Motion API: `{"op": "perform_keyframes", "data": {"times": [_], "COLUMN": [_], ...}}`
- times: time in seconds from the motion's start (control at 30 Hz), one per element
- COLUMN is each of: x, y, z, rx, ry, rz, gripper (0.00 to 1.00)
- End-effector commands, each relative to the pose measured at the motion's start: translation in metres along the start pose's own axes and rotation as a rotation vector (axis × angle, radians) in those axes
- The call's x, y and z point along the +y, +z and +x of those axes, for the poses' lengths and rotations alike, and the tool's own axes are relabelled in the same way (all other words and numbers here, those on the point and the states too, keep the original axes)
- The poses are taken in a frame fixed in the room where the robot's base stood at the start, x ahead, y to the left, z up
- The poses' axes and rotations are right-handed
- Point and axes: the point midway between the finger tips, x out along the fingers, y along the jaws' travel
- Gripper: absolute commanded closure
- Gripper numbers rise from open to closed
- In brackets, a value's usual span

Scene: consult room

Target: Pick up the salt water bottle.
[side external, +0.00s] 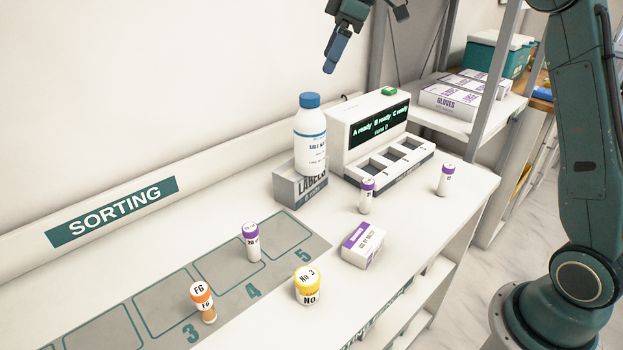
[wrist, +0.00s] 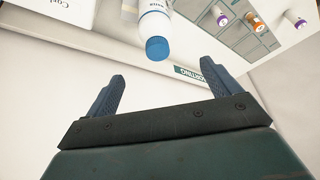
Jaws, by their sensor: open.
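The salt water bottle (side external: 310,137) is white with a blue cap and stands upright in or behind the grey labels box (side external: 300,187), which hides its base. It also shows in the wrist view, its blue cap (wrist: 157,48) beyond the fingertips and near the middle. My gripper (side external: 367,35) is above and to the right of the bottle in the side view, partly cut off by the top edge. In the wrist view its two fingers (wrist: 168,85) are apart with nothing between them.
A white device (side external: 362,125) with a dark display and slots stands right of the bottle. The wall runs close behind the counter.

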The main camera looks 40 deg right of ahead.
Motion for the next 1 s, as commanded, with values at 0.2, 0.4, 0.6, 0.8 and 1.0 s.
{"op": "perform_keyframes", "data": {"times": [0.2,0.4,0.6,0.8,1.0], "x": [0.009,0.008,0.007,0.007,0.007], "y": [0.001,0.001,0.000,0.000,0.000], "z": [0.005,0.006,0.013,0.025,0.042], "rx": [-0.006,-0.005,-0.004,-0.003,-0.005], "ry": [-0.003,-0.005,-0.007,-0.007,-0.008], "rz": [-0.021,-0.021,-0.020,-0.019,-0.021], "gripper": [0.11,0.11,0.11,0.11,0.11]}}
